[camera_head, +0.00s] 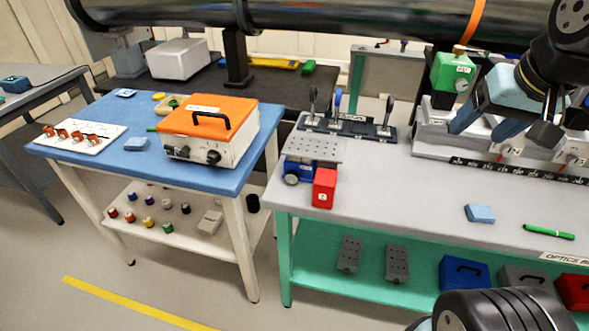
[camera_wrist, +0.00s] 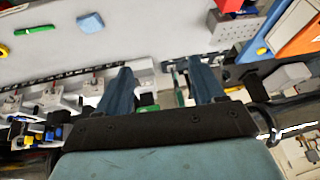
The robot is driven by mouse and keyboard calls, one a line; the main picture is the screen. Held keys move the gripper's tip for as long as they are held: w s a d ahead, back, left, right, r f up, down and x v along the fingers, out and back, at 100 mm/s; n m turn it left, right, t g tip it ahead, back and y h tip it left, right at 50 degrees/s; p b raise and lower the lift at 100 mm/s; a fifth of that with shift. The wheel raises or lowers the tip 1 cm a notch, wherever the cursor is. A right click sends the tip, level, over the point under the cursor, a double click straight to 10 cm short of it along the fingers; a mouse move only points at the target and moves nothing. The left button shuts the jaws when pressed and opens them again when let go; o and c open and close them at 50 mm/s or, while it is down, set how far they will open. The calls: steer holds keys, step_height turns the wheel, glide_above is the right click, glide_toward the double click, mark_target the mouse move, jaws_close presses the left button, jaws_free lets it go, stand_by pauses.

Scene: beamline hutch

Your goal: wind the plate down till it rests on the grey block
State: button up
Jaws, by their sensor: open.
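The perforated grey plate (camera_head: 315,148) sits level on a blue lift (camera_head: 312,172) at the left end of the grey bench. A round knob (camera_head: 291,179) is on the lift's front left. A red block (camera_head: 325,188) stands at its front right corner and hides part of it. I cannot make out a grey block under the plate. The plate also shows at the top right of the wrist view (camera_wrist: 232,32). My gripper (camera_head: 484,126) is over the back right of the bench, well right of the plate. Its fingers are apart and empty in the wrist view (camera_wrist: 163,82).
A long rail unit (camera_head: 455,155) and a green box (camera_head: 452,74) stand near my gripper. A lever stand (camera_head: 345,127) is behind the plate. A light blue block (camera_head: 480,213) and green pen (camera_head: 548,231) lie in front. A large pipe (camera_head: 330,14) crosses above.

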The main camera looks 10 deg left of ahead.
steer(key=w+a+f+g, duration=0.1)
steer(key=w+a+f, duration=0.3)
steer(key=a, duration=0.4)
steer(key=w+a+f, duration=0.4)
steer(key=a+f, duration=0.3)
steer(key=a, duration=0.1)
steer(key=w+a+f+m+g, duration=0.1)
steer(key=w+a+f, duration=0.3)
steer(key=a, duration=0.4)
steer(key=shift+a+f+g, duration=0.3)
steer(key=shift+a+f, duration=0.05)
steer(key=shift+f, duration=0.35)
steer(key=t, duration=0.2)
glide_toward(292, 173)
steer(key=shift+x, duration=5.2)
steer(key=shift+s, duration=0.1)
steer(key=c, duration=1.1)
